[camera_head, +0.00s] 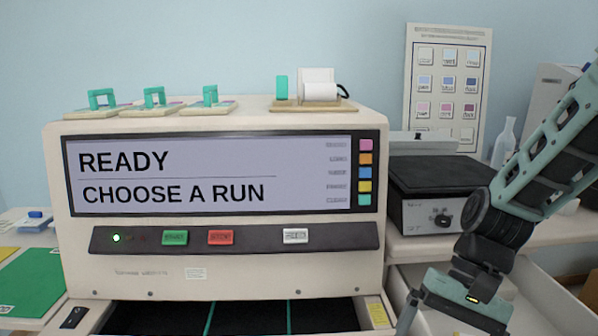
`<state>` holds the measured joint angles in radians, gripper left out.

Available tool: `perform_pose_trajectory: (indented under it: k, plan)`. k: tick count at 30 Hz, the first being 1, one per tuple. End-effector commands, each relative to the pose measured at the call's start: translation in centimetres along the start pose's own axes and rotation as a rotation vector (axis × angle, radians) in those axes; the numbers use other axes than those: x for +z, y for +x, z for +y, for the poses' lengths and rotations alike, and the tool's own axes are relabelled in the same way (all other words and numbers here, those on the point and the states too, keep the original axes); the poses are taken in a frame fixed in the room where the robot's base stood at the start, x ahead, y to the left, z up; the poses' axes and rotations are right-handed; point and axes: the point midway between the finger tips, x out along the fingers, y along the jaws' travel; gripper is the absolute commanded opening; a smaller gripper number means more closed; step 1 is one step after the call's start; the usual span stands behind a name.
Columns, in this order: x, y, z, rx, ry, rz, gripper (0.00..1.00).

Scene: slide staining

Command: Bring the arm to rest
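My gripper (455,305) hangs at the lower right, at the end of my teal and dark grey arm, in front of the bench. One finger shows at its left; the fingertips run past the bottom edge of the picture, so its opening is hidden. I see nothing held in the part that shows. The arm comes in from the right edge and slopes down to the left. The gripper is to the right of the cream staining machine (230,285).
The machine's screen (215,175) reads "READY / CHOOSE A RUN". Below it is an open dark compartment (250,318). A black-topped device (440,190) stands behind my arm. An open white drawer (545,300) is beside the gripper.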

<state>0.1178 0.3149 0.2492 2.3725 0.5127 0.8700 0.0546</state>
Motion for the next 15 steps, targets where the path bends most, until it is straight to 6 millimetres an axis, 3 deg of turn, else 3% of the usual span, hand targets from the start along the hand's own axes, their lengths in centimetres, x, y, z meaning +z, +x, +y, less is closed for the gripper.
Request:
perform_pose_trajectory:
  k: [1, 6, 10, 15]
  plan:
    - [2.2, -0.5, -1.1, 0.065, -0.116, 0.035, 0.99]
    - [7.6, -0.9, -3.0, 0.256, -0.495, 0.158, 0.99]
    - [10.7, -1.3, -3.9, 0.361, -0.745, 0.241, 0.99]
    - [13.0, -1.6, -4.5, 0.433, -0.943, 0.308, 0.99]
